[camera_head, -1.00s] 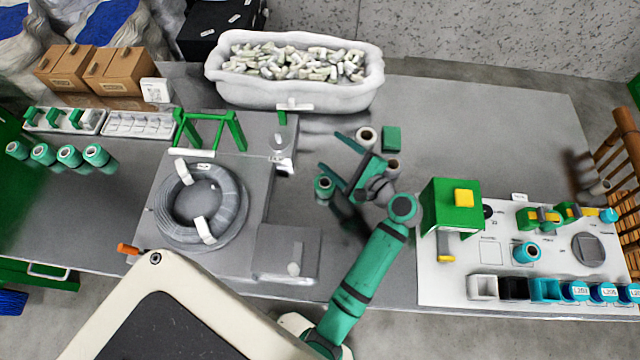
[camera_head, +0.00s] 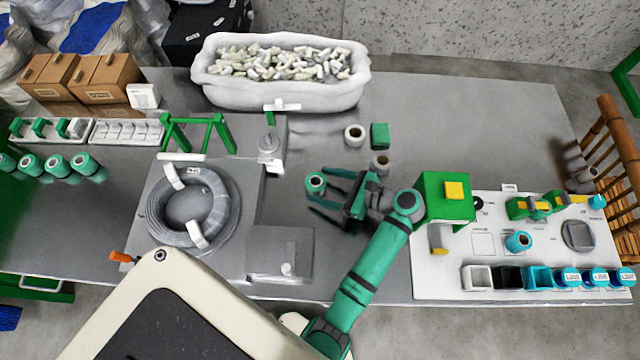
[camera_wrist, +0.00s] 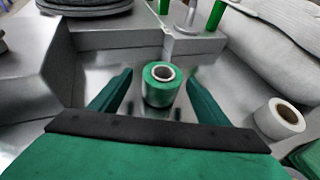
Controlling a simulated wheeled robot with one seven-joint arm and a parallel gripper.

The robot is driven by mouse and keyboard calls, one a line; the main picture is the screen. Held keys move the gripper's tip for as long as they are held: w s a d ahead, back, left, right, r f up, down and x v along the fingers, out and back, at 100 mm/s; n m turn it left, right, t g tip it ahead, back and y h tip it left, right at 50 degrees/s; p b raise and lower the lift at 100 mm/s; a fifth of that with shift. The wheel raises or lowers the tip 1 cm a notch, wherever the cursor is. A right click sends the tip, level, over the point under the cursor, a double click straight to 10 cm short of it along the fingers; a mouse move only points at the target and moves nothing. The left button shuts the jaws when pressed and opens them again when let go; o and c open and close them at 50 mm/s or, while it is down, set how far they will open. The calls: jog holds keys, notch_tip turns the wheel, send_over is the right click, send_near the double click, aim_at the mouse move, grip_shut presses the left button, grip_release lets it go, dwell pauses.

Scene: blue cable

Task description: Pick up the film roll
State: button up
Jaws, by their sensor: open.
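A green film roll (camera_head: 315,184) with a pale core stands upright on the grey table, right of the cable machine. In the wrist view the film roll (camera_wrist: 160,84) stands beyond and between the two finger tips, and I see no contact. My gripper (camera_head: 327,195) is open and low over the table, its fingers pointing left toward the roll. In the wrist view the fingers of my gripper (camera_wrist: 150,92) are spread on either side with nothing held. The lower side of the roll's base is partly hard to see.
A grey cable coil (camera_head: 192,206) lies on a plate at left. A white roll (camera_head: 355,135), a grey roll (camera_head: 380,164) and a green block (camera_head: 380,136) stand behind my gripper. A white bin (camera_head: 280,95) is at the back. A green box (camera_head: 447,200) stands close at right.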

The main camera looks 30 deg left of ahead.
aim_at(311, 182)
jog(key=shift+x, duration=3.6)
jog(key=shift+w, duration=0.15)
jog(key=shift+c, duration=0.4)
jog(key=c, duration=1.2)
jog(key=shift+r, duration=0.1)
